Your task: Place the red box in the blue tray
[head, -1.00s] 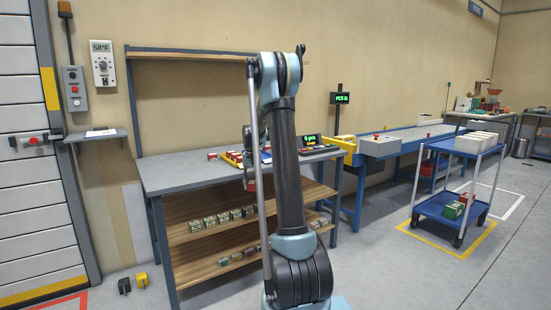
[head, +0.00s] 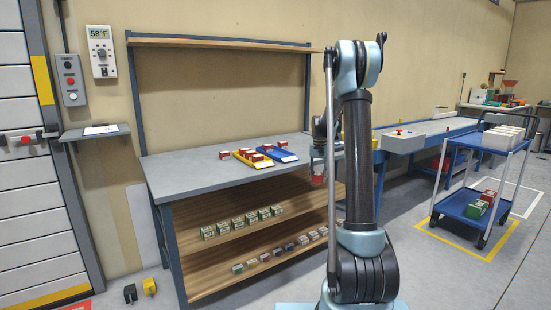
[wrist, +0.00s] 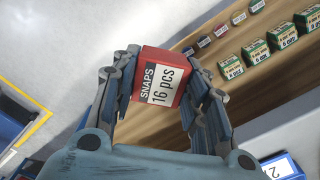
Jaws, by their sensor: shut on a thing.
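A red box (wrist: 158,75) labelled "SNAPS 16 pcs" is between the fingers of my gripper (wrist: 160,88) in the wrist view. The fingers are shut on its sides.
A lone red box (head: 224,155) sits on the workbench (head: 190,170) left of the trays. Shelves below hold rows of small green boxes (head: 237,222) and other boxes. A conveyor (head: 440,132) and a blue cart (head: 462,205) stand to the right. The left bench top is clear.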

